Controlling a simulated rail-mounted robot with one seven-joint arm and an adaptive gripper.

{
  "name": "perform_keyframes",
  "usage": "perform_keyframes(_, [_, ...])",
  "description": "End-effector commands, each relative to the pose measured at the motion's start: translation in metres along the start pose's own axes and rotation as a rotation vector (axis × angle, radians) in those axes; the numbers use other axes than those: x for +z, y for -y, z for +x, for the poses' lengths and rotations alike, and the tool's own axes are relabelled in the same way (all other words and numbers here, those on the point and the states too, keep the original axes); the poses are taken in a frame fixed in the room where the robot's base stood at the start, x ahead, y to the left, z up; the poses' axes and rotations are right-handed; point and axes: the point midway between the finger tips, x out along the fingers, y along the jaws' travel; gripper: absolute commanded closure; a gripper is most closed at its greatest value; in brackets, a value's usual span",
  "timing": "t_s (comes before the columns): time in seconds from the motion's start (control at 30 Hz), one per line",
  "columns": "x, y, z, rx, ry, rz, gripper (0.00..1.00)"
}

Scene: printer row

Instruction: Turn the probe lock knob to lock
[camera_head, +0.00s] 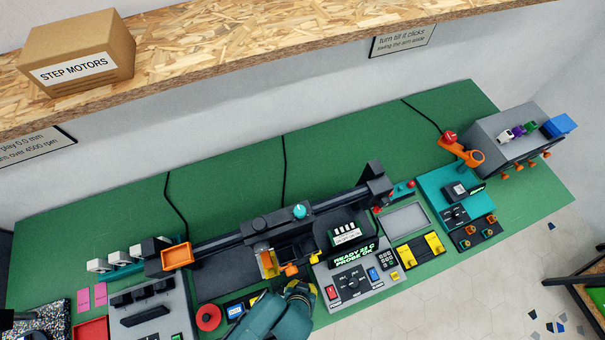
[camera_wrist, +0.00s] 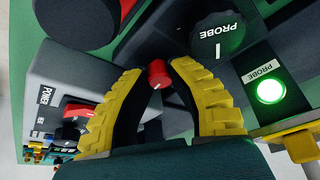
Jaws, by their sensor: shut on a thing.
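In the wrist view, my gripper (camera_wrist: 160,82) has its two yellow, ridged fingers on either side of a small red knob (camera_wrist: 158,72). The knob carries a short white mark, and the fingers are shut on it. A larger black knob (camera_wrist: 220,33) labelled PROBE, with a white line, is to its upper right. A lit green PROBE lamp (camera_wrist: 270,90) is right of the fingers. No label shows on the red knob. In the head view, my teal arm reaches in at the bottom middle, and I cannot clearly make out the fingertips or red knob.
A panel with a red POWER switch (camera_wrist: 79,111) is left of my fingers. In the head view, the control box display (camera_head: 355,255) reads READY and PROBE ON. A dark rail (camera_head: 225,240) crosses behind my arm. The green bench (camera_head: 350,150) is clear at the back.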

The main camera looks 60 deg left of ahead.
Motion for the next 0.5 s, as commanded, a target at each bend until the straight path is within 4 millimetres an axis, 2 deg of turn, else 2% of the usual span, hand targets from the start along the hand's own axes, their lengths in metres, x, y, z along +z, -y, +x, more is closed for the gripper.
perform_keyframes(0.5, [-0.0003, -0.0024, -0.0001, -0.184, 0.001, -0.434, 1.0])
